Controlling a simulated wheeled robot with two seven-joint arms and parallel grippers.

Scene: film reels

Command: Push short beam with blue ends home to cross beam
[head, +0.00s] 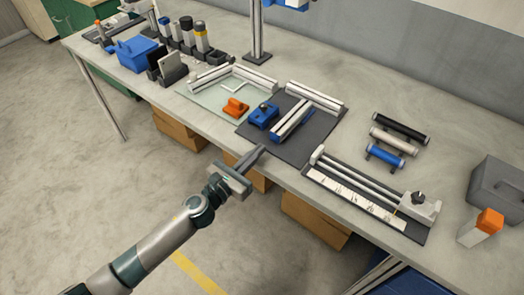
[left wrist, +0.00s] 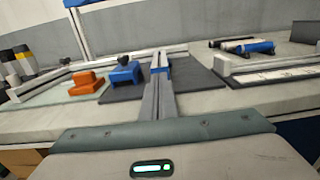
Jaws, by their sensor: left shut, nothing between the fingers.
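The short beam with blue ends (head: 291,119) lies on a dark mat (head: 318,139). Its far end points at the middle of the white cross beam (head: 316,95); I cannot tell whether a small gap is left there. My left gripper (head: 262,150) is shut and empty, at the table's front edge, in front of the short beam's near end and roughly in line with it. In the left wrist view the shut fingers (left wrist: 158,97) hide most of the short beam; a blue part (left wrist: 159,66) shows above them. My right gripper is out of view.
A blue clamp-like block (head: 263,115) and an orange block (head: 236,107) sit left of the short beam. A measuring fixture (head: 365,190) stands to the right, with several rods (head: 393,140) behind it. A post (head: 257,30) rises at the back.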

